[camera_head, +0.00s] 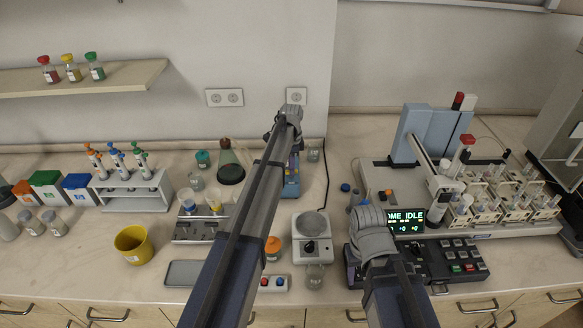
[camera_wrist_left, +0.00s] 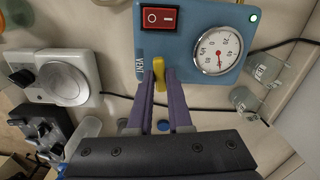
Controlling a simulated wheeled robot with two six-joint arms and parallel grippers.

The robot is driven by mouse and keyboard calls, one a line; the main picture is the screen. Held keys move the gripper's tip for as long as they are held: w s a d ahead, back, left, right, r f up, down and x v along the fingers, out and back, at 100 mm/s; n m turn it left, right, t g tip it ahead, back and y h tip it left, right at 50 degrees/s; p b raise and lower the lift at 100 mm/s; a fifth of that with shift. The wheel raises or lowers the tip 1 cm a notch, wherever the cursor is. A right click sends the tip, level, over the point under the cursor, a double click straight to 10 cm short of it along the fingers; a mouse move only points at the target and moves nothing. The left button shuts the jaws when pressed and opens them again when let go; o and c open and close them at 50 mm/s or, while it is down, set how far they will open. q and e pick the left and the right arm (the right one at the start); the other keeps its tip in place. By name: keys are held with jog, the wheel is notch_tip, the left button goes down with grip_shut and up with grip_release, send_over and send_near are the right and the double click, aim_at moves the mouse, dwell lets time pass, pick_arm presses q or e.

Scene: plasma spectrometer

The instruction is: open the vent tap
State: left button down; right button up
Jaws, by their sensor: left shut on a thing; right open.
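The vent tap (camera_wrist_left: 158,72) is a small yellow lever beside the word VENT on the front of a blue box in the left wrist view. My left gripper (camera_wrist_left: 162,78) has its two purple fingers on either side of the lever and is shut on it. In the head view my left gripper (camera_head: 293,163) is at the blue box (camera_head: 291,188), and my arm covers much of the box. My right arm (camera_head: 372,240) is over the bench right of the balance. Its gripper is open, but its fingers are largely hidden behind the arm.
The box bears a red switch (camera_wrist_left: 158,17) and a round gauge (camera_wrist_left: 218,51). Glass beakers (camera_wrist_left: 268,68) and a black cable lie near it. A white balance (camera_head: 312,250) stands nearer me. A dark button console (camera_head: 460,258) and an autosampler are at right.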

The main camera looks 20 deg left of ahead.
pick_arm(q)
jog(key=n, duration=0.4)
jog(key=shift+n, duration=0.3)
jog(key=n, duration=0.3)
jog(key=shift+n, duration=0.3)
jog(key=n, duration=0.4)
jog(key=shift+n, duration=2)
jog(key=c, duration=0.8)
grip_release()
jog(key=shift+c, duration=0.2)
